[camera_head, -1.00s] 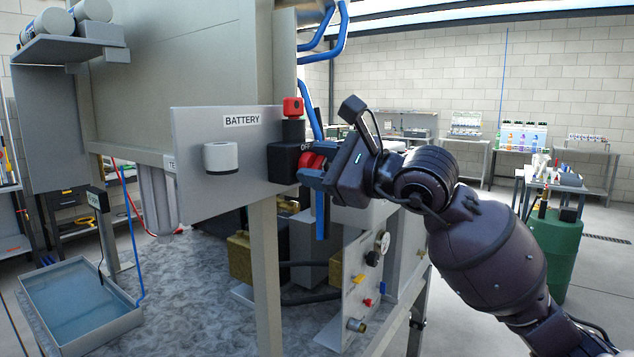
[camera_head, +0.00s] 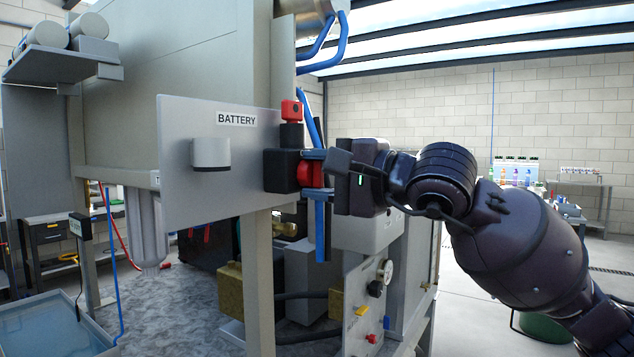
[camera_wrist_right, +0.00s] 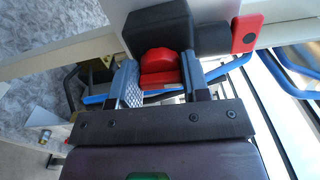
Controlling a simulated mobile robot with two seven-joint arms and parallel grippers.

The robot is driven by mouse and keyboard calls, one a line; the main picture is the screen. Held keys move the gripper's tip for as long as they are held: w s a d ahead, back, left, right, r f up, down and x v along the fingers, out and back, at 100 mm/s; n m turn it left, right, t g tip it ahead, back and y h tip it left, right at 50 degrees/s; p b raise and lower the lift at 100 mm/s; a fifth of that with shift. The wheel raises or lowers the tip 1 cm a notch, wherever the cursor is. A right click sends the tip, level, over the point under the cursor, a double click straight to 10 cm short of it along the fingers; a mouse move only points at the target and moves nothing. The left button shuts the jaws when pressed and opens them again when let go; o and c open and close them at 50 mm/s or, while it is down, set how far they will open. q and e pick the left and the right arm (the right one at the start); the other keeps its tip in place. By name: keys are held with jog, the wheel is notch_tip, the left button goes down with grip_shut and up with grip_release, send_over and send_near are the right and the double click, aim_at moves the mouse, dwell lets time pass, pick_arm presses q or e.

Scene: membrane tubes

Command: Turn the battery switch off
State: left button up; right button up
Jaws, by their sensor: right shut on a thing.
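The battery switch has a black box (camera_head: 282,170) and a red knob (camera_head: 305,174) on its right side, at the edge of the grey panel labelled BATTERY (camera_head: 237,119). My right gripper (camera_head: 313,174) comes from the right and is shut on the red knob. In the right wrist view the knob (camera_wrist_right: 161,68) sits between the two fingers of the gripper (camera_wrist_right: 160,85), against the black box (camera_wrist_right: 158,28). The switch's lettering is hidden or unreadable now. My left gripper is not in view.
A red block on a black post (camera_head: 291,110) stands just above the switch. Blue pipes (camera_head: 322,50) run close behind. A gauge plate (camera_head: 362,310) stands below my right arm.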

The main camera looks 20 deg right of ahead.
jog(key=shift+n, duration=0.4)
jog(key=o, duration=0.9)
jog(key=v, duration=1)
jog(key=shift+s+d+b, duration=0.25)
jog(key=shift+s+b, duration=0.05)
jog(key=shift+s, duration=0.05)
